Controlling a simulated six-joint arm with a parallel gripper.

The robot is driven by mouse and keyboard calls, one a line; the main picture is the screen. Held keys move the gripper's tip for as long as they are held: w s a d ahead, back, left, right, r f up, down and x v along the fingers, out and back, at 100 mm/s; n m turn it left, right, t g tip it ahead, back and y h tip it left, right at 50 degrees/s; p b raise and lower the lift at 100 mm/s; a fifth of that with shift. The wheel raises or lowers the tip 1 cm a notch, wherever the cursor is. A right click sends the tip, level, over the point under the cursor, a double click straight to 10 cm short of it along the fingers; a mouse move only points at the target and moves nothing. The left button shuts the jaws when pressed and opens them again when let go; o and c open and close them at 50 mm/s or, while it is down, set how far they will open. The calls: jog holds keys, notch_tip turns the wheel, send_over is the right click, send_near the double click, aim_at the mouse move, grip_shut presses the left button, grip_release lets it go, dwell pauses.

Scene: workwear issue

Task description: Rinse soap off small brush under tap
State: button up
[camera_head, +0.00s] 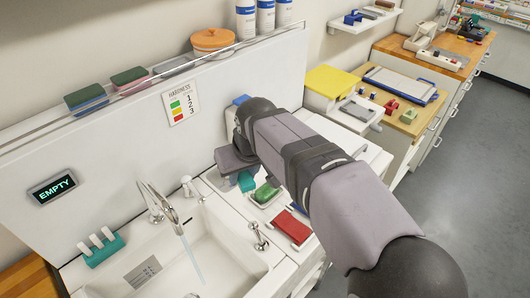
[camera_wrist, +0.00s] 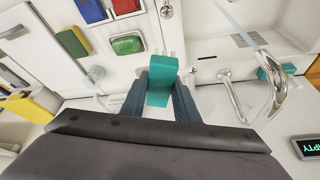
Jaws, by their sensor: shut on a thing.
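In the wrist view the tap (camera_wrist: 283,90) is to the right of my gripper.
A green soap bar (camera_head: 265,193) in a dish and a red pad (camera_head: 292,226) lie near my gripper. A small lever (camera_head: 258,237) stands at the sink's right rim. A teal holder with white pegs (camera_head: 100,248) is at the sink's left. A backboard rises behind.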

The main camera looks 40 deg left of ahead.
jog(key=s+d+f+n+g, duration=0.1)
jog(key=s+d+f+n, duration=0.3)
jog(key=s, duration=0.8)
jog(key=s+d+f+n, duration=0.1)
jog(key=s+d+f, duration=0.1)
jog(key=d+f, duration=0.1)
jog(key=s+d+f+n+g, duration=0.1)
jog(key=s+d+f, duration=0.1)
jog(key=d+f, duration=0.1)
jog(key=s+d+f+n+g, duration=0.1)
jog(key=s+d+f+n, duration=0.1)
jog(key=d+f, duration=0.2)
jog(key=shift+s+d+p, duration=0.1)
jog(key=shift+d+p, duration=0.25)
jog(key=shift+p, duration=0.05)
jog(key=shift+f+n, duration=0.1)
jog(key=shift+n, duration=0.4)
jog(key=shift+w+a+n+g+h, duration=0.1)
jog(key=shift+a+n+g+h, duration=0.2)
jog(key=shift+n, duration=0.45)
jog(key=shift+w+a+n+g+h, duration=0.2)
jog(key=shift+n+g, duration=0.1)
jog(key=shift+n, duration=0.5)
jog(key=shift+w+a+n+g+h, duration=0.1)
jog(key=shift+a+n+g+h, duration=0.15)
jog(key=shift+n, duration=0.5)
jog(key=shift+a, duration=0.1)
